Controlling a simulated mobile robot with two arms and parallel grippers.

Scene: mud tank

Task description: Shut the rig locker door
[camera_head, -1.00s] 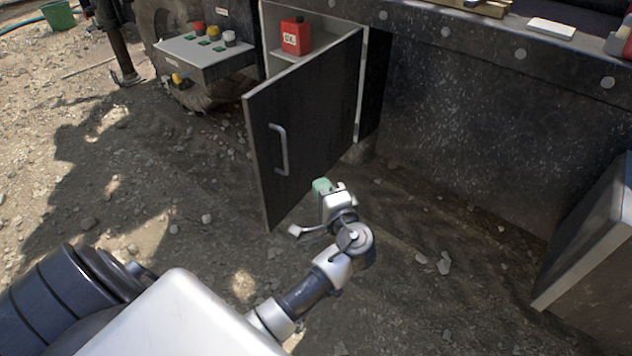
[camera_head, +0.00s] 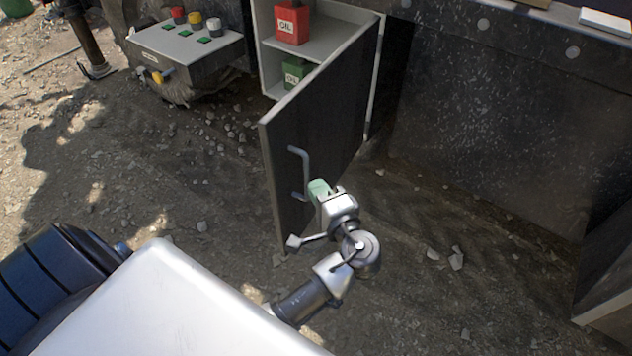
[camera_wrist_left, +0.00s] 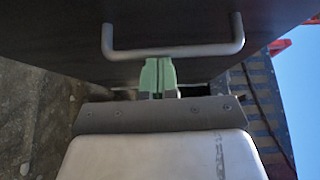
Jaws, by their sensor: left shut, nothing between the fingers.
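The rig locker door (camera_head: 335,115) is dark and stands open, swung out from its hinge side on the right. Its bar handle (camera_head: 305,165) is on the face towards my arm, near the free edge. My left gripper (camera_head: 318,188) has pale green fingers, shut and empty, beside the handle's lower end. In the left wrist view the handle (camera_wrist_left: 175,52) spans across just beyond the shut fingers (camera_wrist_left: 158,75), against the dark door face (camera_wrist_left: 60,25). I cannot tell whether the fingers touch it. The right gripper is out of view.
Inside the locker are a red can (camera_head: 292,24) on the shelf (camera_head: 315,45) and a green can (camera_head: 296,72) below. A control box (camera_head: 185,45) stands left of the locker. A panel (camera_head: 608,265) stands at the right. Stony ground (camera_head: 190,170) is open left of the door.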

